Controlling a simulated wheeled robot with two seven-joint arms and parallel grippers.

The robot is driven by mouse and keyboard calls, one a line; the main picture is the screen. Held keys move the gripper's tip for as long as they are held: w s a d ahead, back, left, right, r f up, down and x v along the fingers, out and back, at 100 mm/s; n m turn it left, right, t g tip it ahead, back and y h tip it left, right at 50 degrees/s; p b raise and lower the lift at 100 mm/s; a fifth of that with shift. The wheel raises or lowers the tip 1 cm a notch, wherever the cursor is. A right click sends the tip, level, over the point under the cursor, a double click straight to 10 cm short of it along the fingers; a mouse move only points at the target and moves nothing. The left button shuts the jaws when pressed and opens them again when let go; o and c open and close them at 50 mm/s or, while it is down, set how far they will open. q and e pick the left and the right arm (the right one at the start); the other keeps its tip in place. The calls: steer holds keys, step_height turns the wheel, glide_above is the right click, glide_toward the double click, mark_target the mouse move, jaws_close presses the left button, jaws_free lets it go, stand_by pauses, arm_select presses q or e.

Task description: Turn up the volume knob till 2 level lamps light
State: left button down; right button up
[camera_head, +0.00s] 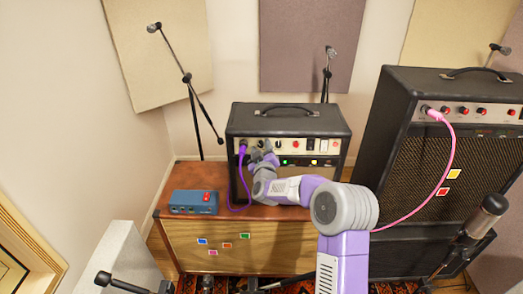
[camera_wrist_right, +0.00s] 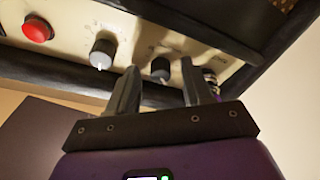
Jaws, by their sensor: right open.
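The black amplifier (camera_head: 290,117) stands on the wooden cabinet, with a pale control panel across its front. My right gripper (camera_head: 261,147) is at the left part of that panel, hiding some controls. In the right wrist view the open fingers (camera_wrist_right: 160,88) straddle one dark knob (camera_wrist_right: 161,68), which sits between them; contact cannot be told. A second grey knob (camera_wrist_right: 102,52) is outside the fingers, to their left. I cannot read which is the volume knob. A green lamp (camera_head: 284,161) and a yellowish lamp (camera_head: 312,163) show on the amplifier front. My left gripper is out of view.
A purple cable (camera_head: 241,165) is plugged in left of my right gripper. A red control (camera_wrist_right: 38,30) lies farther along the panel. A blue pedal box (camera_head: 190,209) sits on the cabinet top (camera_head: 172,186). A taller amplifier (camera_head: 388,105) with a pink cable stands right; microphone stands surround.

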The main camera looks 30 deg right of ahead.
steer(key=shift+c, duration=0.3)
jaws_close()
steer(key=shift+a+f+m+h+b, duration=0.1)
steer(key=shift+m+h+b, duration=0.3)
steer(key=shift+m+b, duration=0.45)
steer(key=m+b, duration=0.1)
steer(key=m, duration=0.2)
steer(key=shift+w, duration=0.1)
steer(key=shift+a+m+g+h+b, duration=0.1)
steer(key=shift+m+g+h+b, duration=0.3)
steer(key=shift+m, duration=0.8)
steer(key=shift+m+g+h+b, duration=0.2)
steer(key=shift+m+h+b, duration=0.25)
steer(key=shift+m, duration=1)
